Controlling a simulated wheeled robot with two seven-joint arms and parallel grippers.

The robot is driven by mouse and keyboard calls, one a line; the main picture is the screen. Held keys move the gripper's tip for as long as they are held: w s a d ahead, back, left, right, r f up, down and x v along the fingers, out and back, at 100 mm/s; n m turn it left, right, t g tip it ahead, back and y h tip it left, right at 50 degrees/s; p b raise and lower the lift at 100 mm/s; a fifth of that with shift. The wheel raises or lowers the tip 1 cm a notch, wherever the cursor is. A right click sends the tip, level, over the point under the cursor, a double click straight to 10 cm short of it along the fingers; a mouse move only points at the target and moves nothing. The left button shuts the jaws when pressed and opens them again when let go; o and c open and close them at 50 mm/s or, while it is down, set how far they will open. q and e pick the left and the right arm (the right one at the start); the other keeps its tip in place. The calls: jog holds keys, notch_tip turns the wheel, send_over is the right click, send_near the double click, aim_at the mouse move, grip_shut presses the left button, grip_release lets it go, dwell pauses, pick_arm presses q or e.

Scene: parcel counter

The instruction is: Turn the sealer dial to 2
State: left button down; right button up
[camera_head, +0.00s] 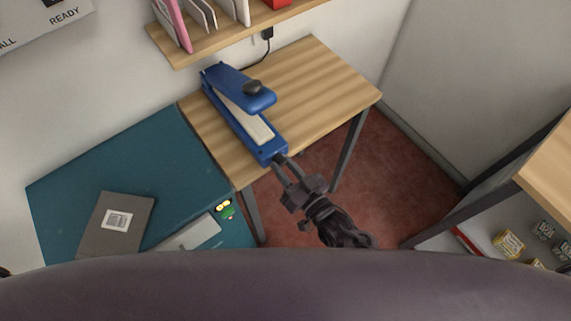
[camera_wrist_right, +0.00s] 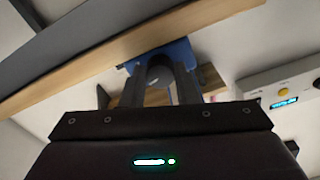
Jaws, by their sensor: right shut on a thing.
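In the right wrist view the gripper's two fingers (camera_wrist_right: 161,82) are closed on a dark rounded dial (camera_wrist_right: 159,66) on the blue sealer body (camera_wrist_right: 180,50). The dial's markings and setting cannot be read, and in the head view the dial is hidden at the fingertips. My left gripper is not in view.
The wooden table (camera_head: 325,75) is clear right of the sealer. A teal counter (camera_head: 90,170) adjoins it at left, with a grey parcel (camera_head: 128,208). A shelf (camera_head: 210,42) hangs behind. A pale device with a lit display (camera_wrist_right: 284,101) shows in the wrist view.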

jog(key=m+p, duration=0.1)
jog(key=m, duration=0.3)
jog(key=shift+r+m+p, duration=0.15)
jog(key=shift+m+p, duration=0.15)
jog(key=shift+p, duration=0.1)
jog(key=shift+m+p, duration=0.75)
jog(key=shift+m, duration=1.25)
jog(key=o, duration=1)
jog(key=shift+s, duration=0.1)
jog(key=shift+s+d+f, duration=0.2)
jog(key=shift+s+d, duration=0.1)
jog(key=b+v, duration=0.1)
jog(key=v, duration=0.6)
jog(key=shift+r, duration=0.1)
